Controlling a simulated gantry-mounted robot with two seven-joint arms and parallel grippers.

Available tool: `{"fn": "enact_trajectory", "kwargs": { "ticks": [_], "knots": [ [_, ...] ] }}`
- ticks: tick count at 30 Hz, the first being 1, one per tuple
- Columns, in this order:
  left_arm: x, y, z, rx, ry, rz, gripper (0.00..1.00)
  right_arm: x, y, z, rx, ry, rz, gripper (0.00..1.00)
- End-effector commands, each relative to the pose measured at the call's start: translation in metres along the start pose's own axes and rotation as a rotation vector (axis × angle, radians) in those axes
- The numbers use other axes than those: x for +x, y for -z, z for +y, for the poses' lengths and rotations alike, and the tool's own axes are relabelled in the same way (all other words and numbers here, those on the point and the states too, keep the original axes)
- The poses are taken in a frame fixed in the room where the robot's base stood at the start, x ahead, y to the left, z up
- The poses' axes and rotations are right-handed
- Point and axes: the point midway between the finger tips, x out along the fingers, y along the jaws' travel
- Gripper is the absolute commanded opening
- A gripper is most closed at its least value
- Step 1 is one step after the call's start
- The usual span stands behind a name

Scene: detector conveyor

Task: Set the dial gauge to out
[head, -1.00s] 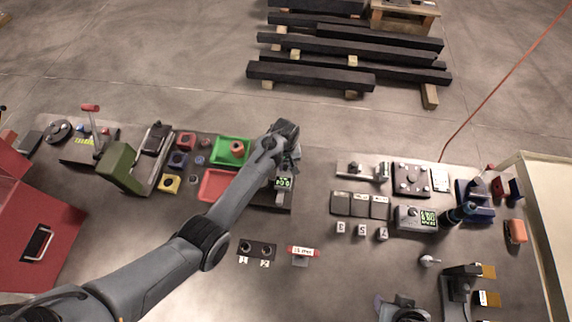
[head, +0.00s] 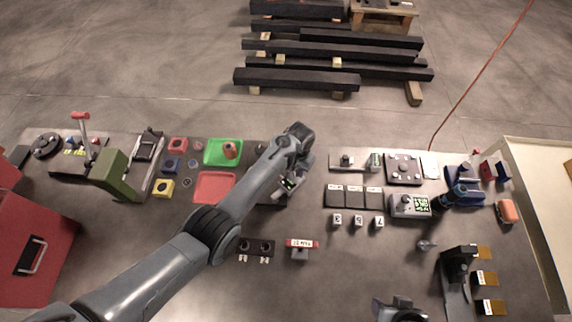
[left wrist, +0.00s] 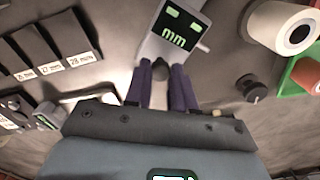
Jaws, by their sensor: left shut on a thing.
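The dial gauge (head: 289,183) is a light grey unit with a dark screen and green digits. In the left wrist view the gauge (left wrist: 176,38) shows a lit "mm" screen, with its dark round end between my fingertips. My left gripper (head: 300,165) is shut on it; its purple-grey fingers (left wrist: 164,80) also show in the left wrist view. The gauge looks tilted, and I cannot tell whether it touches the dark plate (head: 266,198) beneath. My right gripper (head: 398,308) shows only partly at the bottom edge.
A green tray (head: 210,158) and a red tray (head: 213,198) lie left of the gauge. Dark blocks (head: 355,188) and small numbered cubes (head: 358,221) are to the right. A red-topped labelled piece (head: 301,243) stands nearer me. Bare table shows between them.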

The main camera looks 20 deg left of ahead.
Motion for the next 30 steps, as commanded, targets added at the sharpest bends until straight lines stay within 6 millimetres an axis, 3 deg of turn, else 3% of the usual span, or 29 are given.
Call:
{"fn": "enact_trajectory", "kwargs": {
  "ticks": [9, 23, 24, 29, 30],
  "knots": [
    [-0.001, -0.003, 0.013, 0.113, 0.000, 0.002, 0.00, -0.007, 0.001, 0.001, -0.002, -0.001, -0.002, 0.50],
    [0.000, -0.004, 0.016, 0.131, 0.000, 0.001, 0.00, -0.007, 0.000, 0.002, -0.009, -0.007, -0.005, 0.50],
    [0.000, -0.004, 0.016, 0.131, 0.000, 0.001, 0.25, -0.007, 0.000, 0.002, -0.009, -0.007, -0.005, 0.50],
    [0.000, -0.004, 0.016, 0.130, 0.000, 0.001, 0.50, -0.007, 0.000, 0.002, -0.008, -0.006, -0.005, 0.50],
    [0.000, -0.004, 0.016, 0.130, 0.000, 0.001, 0.50, -0.007, 0.000, 0.002, -0.007, -0.005, -0.005, 0.50]
  ]
}}
